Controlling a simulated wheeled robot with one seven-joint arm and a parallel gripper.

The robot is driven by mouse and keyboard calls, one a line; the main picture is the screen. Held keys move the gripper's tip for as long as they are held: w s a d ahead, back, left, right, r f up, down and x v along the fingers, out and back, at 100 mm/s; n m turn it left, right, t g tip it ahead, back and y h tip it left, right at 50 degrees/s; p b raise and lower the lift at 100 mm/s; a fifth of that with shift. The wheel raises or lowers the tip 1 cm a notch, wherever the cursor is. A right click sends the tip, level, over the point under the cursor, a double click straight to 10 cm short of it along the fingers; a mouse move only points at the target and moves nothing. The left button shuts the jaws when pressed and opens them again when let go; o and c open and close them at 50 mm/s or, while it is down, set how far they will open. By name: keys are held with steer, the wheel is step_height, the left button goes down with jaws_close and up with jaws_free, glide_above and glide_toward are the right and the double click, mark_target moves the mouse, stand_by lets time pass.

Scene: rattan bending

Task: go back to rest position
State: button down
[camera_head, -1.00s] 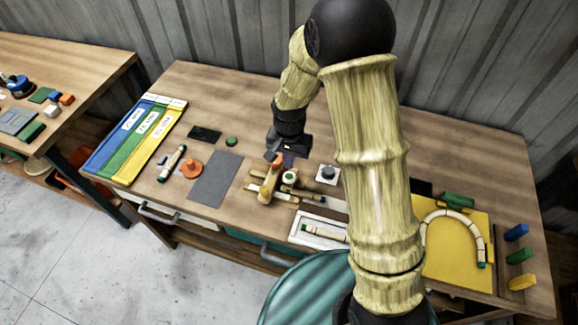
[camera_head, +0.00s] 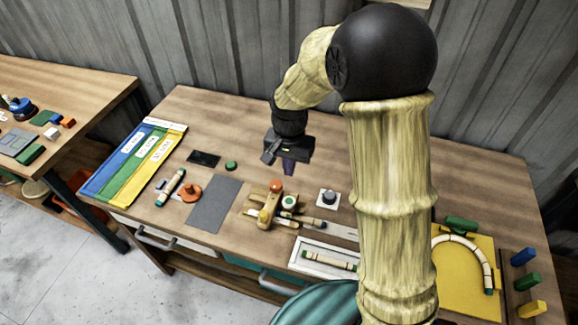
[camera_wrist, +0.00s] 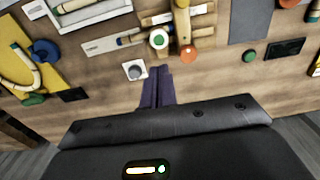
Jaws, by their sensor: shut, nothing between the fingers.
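My gripper (camera_head: 288,166) hangs over the back middle of the workbench (camera_head: 330,160), behind the wooden jig with the orange knob. In the wrist view its purple fingers (camera_wrist: 158,86) lie side by side, closed, with nothing between them. The wooden jig (camera_head: 268,205) stands in front of the gripper, apart from it. My arm rises at the right of the head view and hides part of the bench behind it.
A white block with a dark knob (camera_head: 328,197) stands right of the jig. A white tray (camera_head: 300,265) holds a rattan piece. A yellow board (camera_head: 465,290) carries a bent rattan arch (camera_head: 484,262). A grey mat (camera_head: 214,204) and coloured strips (camera_head: 130,162) lie left. A corrugated wall stands behind.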

stand_by(0.3)
steer(key=s+d+r+n+t, duration=0.2)
steer(key=s+d+r+n, duration=0.1)
steer(key=s+d, duration=1)
steer(key=shift+n, duration=0.5)
steer(key=shift+d+r, duration=0.1)
stand_by(0.9)
